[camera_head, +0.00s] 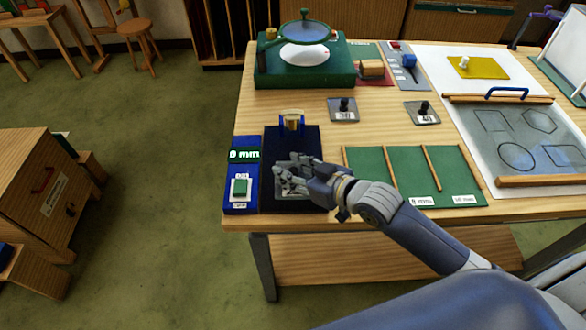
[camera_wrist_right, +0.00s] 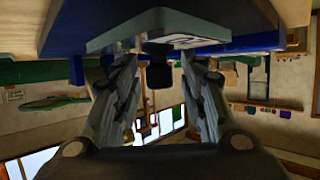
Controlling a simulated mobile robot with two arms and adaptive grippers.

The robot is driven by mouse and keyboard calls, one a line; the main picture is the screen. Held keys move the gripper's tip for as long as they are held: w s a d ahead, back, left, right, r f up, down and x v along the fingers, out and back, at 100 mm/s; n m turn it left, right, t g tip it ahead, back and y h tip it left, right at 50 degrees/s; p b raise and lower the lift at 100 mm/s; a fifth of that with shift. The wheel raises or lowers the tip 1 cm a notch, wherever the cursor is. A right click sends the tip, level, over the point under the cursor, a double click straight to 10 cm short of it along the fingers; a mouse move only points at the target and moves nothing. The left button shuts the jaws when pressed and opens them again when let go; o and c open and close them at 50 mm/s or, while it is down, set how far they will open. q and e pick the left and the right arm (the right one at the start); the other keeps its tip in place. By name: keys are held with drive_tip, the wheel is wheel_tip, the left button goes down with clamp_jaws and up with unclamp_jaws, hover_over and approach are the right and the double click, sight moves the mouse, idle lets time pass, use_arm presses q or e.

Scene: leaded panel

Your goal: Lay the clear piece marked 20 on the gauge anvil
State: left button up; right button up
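The gauge (camera_head: 268,205) is a dark blue unit at the table's left front, with a brass cylinder (camera_head: 292,121) at its back and a display (camera_head: 245,156) reading 0 mm. My right gripper (camera_head: 290,178) is low over its base and hides the anvil area. In the right wrist view, which is upside down, a pale greenish plate (camera_wrist_right: 112,35) with a white label and black knob (camera_wrist_right: 158,73) lies at the blue surface. Its number cannot be read. My right fingers (camera_wrist_right: 160,75) stand apart on either side of the knob, with gaps. My left gripper is out of view.
Two plates with black knobs (camera_head: 343,108) (camera_head: 423,113) lie behind a green tray (camera_head: 370,165) with divided compartments. A green stand with a round lens (camera_head: 304,35) is at the back. A leaded panel drawing (camera_head: 520,135) lies to the right.

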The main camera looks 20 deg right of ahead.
drive_tip(key=shift+r, duration=0.15)
drive_tip(key=b+v, duration=0.1)
drive_tip(key=v, duration=0.9)
drive_tip(key=shift+s+d, duration=0.1)
drive_tip(key=shift+v, duration=0.9)
